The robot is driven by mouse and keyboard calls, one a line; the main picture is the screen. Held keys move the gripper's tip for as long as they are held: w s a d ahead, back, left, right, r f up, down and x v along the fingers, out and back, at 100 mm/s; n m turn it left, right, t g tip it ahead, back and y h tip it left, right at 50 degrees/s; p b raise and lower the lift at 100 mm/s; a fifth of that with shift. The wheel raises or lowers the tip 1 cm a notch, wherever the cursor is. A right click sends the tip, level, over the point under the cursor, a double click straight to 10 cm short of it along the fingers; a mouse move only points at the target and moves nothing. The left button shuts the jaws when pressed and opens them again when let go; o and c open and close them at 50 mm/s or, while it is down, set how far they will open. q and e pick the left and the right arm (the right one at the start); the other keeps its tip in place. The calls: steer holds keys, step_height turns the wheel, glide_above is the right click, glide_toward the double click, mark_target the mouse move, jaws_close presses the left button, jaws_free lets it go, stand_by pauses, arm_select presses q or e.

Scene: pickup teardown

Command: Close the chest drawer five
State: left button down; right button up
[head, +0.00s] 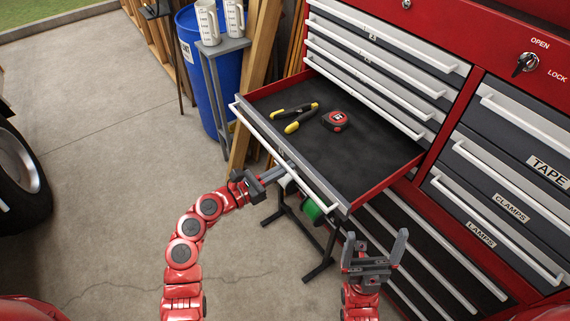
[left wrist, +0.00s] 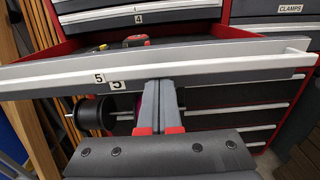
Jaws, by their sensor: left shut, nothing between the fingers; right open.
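Chest drawer five (head: 385,167) is pulled far out of the red tool chest, its dark liner showing in the head view. Its grey front with a "5" label and a long pale handle (left wrist: 220,70) spans the left wrist view. My left gripper (head: 282,173) is shut and empty, its fingertips at the middle of the drawer front. The fingertips (left wrist: 160,85) overlap the lower edge of the front in the left wrist view; whether they touch it I cannot tell. My right gripper (head: 375,255) is open and empty, to the right of the drawer's near corner.
Yellow-handled pliers (head: 298,120) and a red tape measure (head: 335,120) lie in the drawer. A green-ended spool (head: 312,210) on a dark stand is below the drawer front. A blue barrel (head: 200,70) and a small stool stand left.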

arm_select(q)
steer(key=shift+d, duration=0.1)
stand_by(0.3)
steer(key=shift+w+d+f+b, duration=0.2)
steer(key=shift+d+b, duration=0.1)
steer(key=shift+b, duration=0.25)
steer(key=b, duration=0.6)
glide_toward(363, 129)
steer(key=w+d+b, duration=0.1)
steer(key=b, duration=0.3)
steer(key=d+r+b, duration=0.1)
steer(key=b, duration=0.3)
steer(key=shift+w+d+r, duration=0.1)
steer(key=shift+w+d, duration=0.25)
steer(key=shift+w, duration=0.05)
steer(key=b+x, duration=0.2)
steer(key=x, duration=0.4)
steer(key=shift+w+d+r+b, duration=0.15)
steer(key=shift+w+d+b, duration=0.1)
steer(key=shift+b, duration=0.1)
steer(key=shift+w+r, duration=0.1)
steer(key=shift+r, duration=0.25)
